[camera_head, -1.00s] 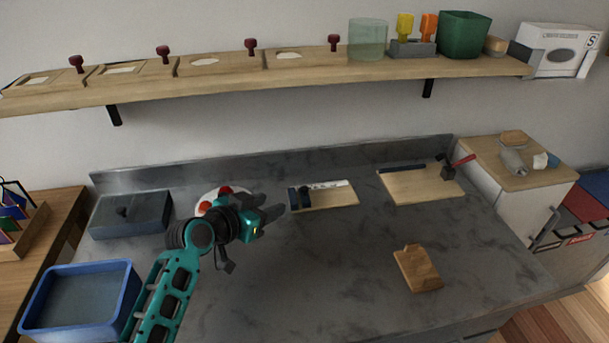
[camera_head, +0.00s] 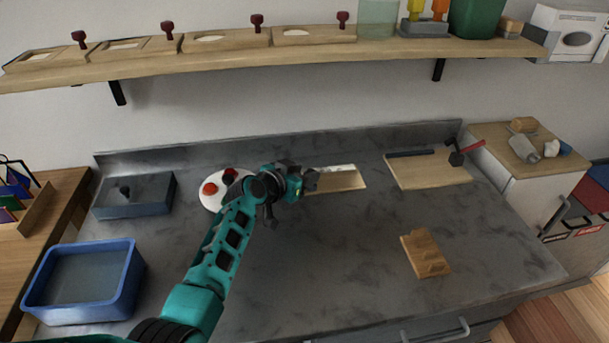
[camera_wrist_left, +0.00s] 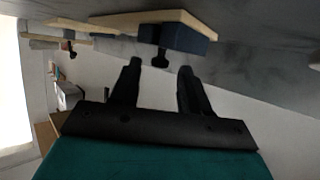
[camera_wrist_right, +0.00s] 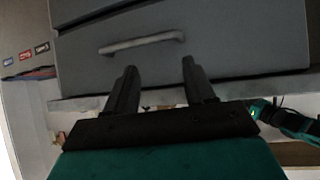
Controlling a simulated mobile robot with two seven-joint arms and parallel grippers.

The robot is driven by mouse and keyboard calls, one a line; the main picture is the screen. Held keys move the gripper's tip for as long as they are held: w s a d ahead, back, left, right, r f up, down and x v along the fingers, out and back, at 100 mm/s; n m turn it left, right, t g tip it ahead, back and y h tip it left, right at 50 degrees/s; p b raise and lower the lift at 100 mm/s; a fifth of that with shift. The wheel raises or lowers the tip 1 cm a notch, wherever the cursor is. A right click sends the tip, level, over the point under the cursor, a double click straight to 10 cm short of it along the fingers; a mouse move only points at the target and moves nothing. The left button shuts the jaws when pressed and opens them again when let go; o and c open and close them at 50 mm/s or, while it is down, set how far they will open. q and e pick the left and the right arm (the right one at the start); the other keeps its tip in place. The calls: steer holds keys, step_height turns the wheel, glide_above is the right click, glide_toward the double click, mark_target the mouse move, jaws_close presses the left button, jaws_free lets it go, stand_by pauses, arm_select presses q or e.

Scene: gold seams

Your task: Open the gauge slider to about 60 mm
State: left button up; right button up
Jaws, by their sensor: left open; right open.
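The gauge is a wooden board (camera_head: 345,182) with a pale scale strip, lying on the grey counter in the head view. My left gripper (camera_head: 312,179) is over its left end and hides the slider there. In the left wrist view the board (camera_wrist_left: 110,19) appears upside down, with a dark blue block (camera_wrist_left: 182,38) and a black knob (camera_wrist_left: 160,60) on it. The knob appears between the open fingertips of my left gripper (camera_wrist_left: 159,70); I cannot tell how deep it sits. My right gripper (camera_wrist_right: 159,66) is open and empty, facing a drawer front.
A round white plate (camera_head: 211,203) with red and dark knobs lies just left of the gauge. A board with a hammer (camera_head: 428,175) is to the right, a notched wooden block (camera_head: 425,254) in front. A blue tub (camera_head: 85,285) stands at left. The counter's middle is clear.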

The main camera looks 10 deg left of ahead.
arm_select(q)
steer(key=shift+w+d+f, duration=0.15)
steer(key=shift+w+d, duration=0.05)
steer(key=shift+w, duration=0.2)
jaws_close()
stand_by(0.5)
